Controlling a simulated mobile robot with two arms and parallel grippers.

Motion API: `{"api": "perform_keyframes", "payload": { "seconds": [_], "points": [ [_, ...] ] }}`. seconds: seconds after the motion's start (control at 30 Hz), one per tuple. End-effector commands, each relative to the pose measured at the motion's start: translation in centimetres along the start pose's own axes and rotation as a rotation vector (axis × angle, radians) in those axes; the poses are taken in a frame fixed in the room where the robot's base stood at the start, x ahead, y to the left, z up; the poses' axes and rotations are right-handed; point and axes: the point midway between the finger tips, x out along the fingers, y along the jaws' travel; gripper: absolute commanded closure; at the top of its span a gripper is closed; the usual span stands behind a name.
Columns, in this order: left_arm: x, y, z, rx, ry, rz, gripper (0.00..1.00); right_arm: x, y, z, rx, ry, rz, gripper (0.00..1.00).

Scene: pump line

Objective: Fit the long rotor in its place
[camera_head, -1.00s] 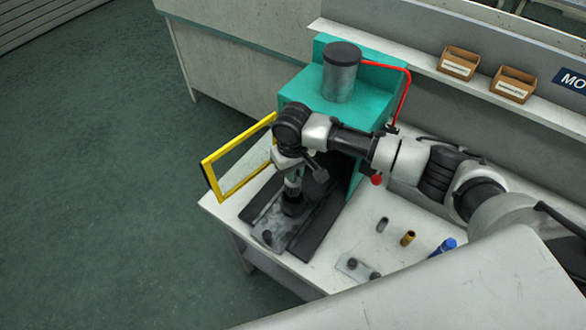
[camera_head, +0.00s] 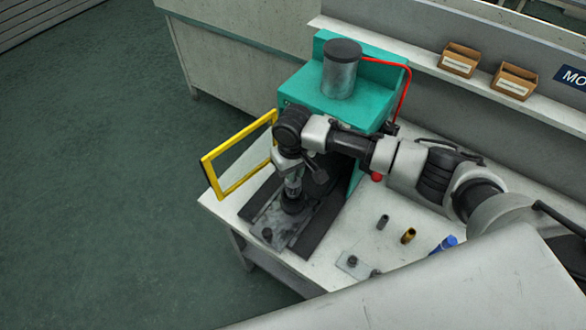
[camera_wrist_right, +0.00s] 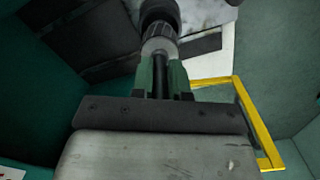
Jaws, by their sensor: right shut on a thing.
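My right gripper (camera_wrist_right: 161,75) is shut on the dark shaft of the long rotor (camera_wrist_right: 158,35), which has a silver collar and a ribbed metal body. The rotor points away from the wrist, its far end at a black ring (camera_wrist_right: 160,10). I cannot tell how deep it sits in the ring. In the head view my right gripper (camera_head: 292,172) points down over a dark round housing (camera_head: 293,204) on a grey plate (camera_head: 274,234), inside the teal machine (camera_head: 320,105). The rotor shows only partly there. My left gripper is out of view.
A yellow frame (camera_head: 207,172) stands open at the machine's left. On the bench (camera_head: 370,240) to the right lie a grey cylinder (camera_head: 383,221), a brass cylinder (camera_head: 408,236), a blue part (camera_head: 446,243) and a small plate (camera_head: 351,267). Two bins (camera_head: 459,60) sit on the shelf.

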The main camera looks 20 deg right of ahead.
Motion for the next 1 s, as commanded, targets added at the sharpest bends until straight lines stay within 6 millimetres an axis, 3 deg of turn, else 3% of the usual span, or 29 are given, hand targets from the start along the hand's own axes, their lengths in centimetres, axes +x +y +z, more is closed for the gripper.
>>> {"api": "perform_keyframes", "payload": {
  "seconds": [1.0],
  "points": [
    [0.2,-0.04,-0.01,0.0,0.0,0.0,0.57,0.55,-0.02,-0.08,0.0,0.003,-0.001,1.0]
  ]
}}
